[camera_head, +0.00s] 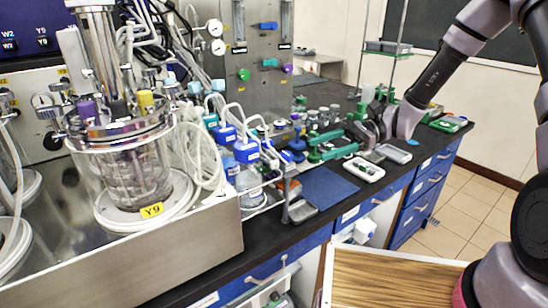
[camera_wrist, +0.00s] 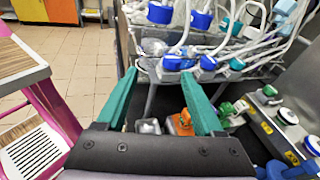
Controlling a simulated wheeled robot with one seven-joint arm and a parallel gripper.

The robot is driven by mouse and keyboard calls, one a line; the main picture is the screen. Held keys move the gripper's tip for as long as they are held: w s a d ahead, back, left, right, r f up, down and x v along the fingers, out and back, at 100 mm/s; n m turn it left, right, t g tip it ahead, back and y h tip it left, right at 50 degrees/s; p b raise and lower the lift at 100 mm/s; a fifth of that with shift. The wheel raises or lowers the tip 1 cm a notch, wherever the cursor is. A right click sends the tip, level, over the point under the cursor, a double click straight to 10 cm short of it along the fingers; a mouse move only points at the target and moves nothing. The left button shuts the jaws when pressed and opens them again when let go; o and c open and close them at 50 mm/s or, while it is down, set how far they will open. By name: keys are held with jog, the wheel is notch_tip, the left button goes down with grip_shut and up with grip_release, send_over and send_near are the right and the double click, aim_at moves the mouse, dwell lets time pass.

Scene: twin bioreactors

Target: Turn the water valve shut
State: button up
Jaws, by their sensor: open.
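My gripper (camera_head: 313,147) reaches in from the right in the camera_head view, low over the bench. Its two teal fingers are apart and empty in the wrist view (camera_wrist: 160,75). A steel panel behind the bench carries a blue handle (camera_head: 268,26), a teal handle (camera_head: 269,62), a green knob (camera_head: 243,74) and a purple knob (camera_head: 287,68). No readable label shows which is the water valve. The fingers are apart from all of these. An orange fitting (camera_wrist: 180,123) shows beyond the gripper body, by the right finger.
Blue-capped bottles with white tubing (camera_head: 246,150) stand close left of the gripper. A glass bioreactor (camera_head: 130,165) stands farther left. Small bottles and trays (camera_head: 364,169) crowd the bench near the arm. A blue mat (camera_head: 325,186) is bare. A wood-topped surface (camera_head: 385,280) is in front.

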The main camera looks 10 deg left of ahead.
aim_at(274, 170)
jog(key=s+a+f+m+y, duration=0.2)
jog(key=s+a, duration=0.2)
jog(key=a, duration=0.8)
jog(key=shift+s+a, duration=0.15)
jog(key=shift+s, duration=0.05)
jog(key=shift+f, duration=0.1)
grip_shut()
